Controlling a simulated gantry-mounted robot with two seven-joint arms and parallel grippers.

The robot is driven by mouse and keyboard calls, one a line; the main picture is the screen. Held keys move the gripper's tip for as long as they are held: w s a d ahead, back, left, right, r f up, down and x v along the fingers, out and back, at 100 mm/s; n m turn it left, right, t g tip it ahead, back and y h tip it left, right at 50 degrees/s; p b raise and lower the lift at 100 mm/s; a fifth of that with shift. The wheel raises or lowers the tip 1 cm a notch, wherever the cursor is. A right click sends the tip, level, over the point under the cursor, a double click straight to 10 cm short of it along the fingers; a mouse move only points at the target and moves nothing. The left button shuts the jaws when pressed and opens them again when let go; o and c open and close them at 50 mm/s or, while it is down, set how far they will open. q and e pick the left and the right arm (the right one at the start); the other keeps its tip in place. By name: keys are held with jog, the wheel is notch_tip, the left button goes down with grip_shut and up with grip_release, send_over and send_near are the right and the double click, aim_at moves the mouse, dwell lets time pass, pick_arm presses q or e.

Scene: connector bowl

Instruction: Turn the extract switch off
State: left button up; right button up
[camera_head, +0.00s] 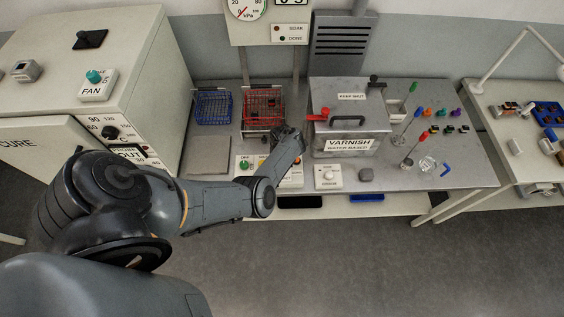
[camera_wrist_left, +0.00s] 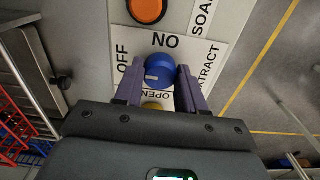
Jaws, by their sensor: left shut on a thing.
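The extract switch is a blue round knob (camera_wrist_left: 158,68) on a white panel (camera_wrist_left: 206,50) marked OFF, EXTRACT and what reads as NO or ON. A small pale mark shows on the knob; I cannot tell for certain which label it points to. My left gripper (camera_wrist_left: 160,74) is shut on the knob, with a purple finger on either side of it. In the head view my left gripper (camera_head: 290,142) is over the bench's front panels and hides the knob. My right gripper is not in view.
An orange button (camera_wrist_left: 147,9) and a partly hidden yellow knob (camera_wrist_left: 152,106) sit close to the blue knob. A red wire basket (camera_head: 262,104), a blue wire basket (camera_head: 213,106) and the varnish tank (camera_head: 348,122) stand behind. A white dial box (camera_head: 328,178) is to the right.

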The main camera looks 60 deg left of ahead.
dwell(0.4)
pick_arm(q)
jog(key=o, duration=1.1)
jog(key=shift+c, duration=0.2)
notch_tip(320, 180, up, 11)
jog(key=p, duration=0.3)
jog(key=shift+f, duration=0.1)
